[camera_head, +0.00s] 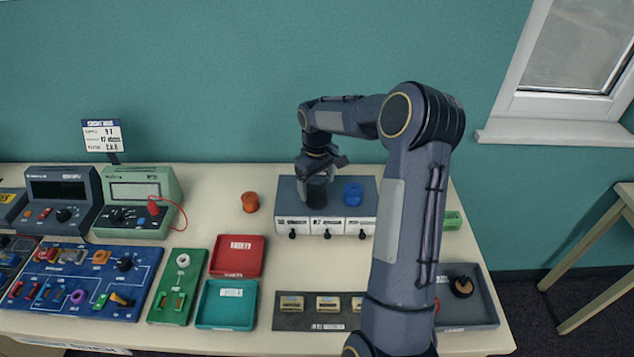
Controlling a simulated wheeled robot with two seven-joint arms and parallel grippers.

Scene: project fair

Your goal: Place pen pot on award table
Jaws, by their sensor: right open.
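A dark cylindrical pot (317,191), which looks like the pen pot, stands upright on top of a grey drawer unit (284,196) on the long cream table (215,188). My right gripper (318,178) is open and pointing down at the pot, with its fingers at the pot's upper part. The gripper hides the pot's rim, and I cannot tell whether the fingers touch it. My left gripper is out of view. No label marks an award table; a second pale table (612,228) shows partly at the right edge.
A blue spool (352,194) sits right of the pot, and an orange spool (250,202) left of the drawer unit. Red (236,256) and teal (227,304) trays lie in front. Meters and a blue component board (80,282) fill the left. My right arm covers the table's right part.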

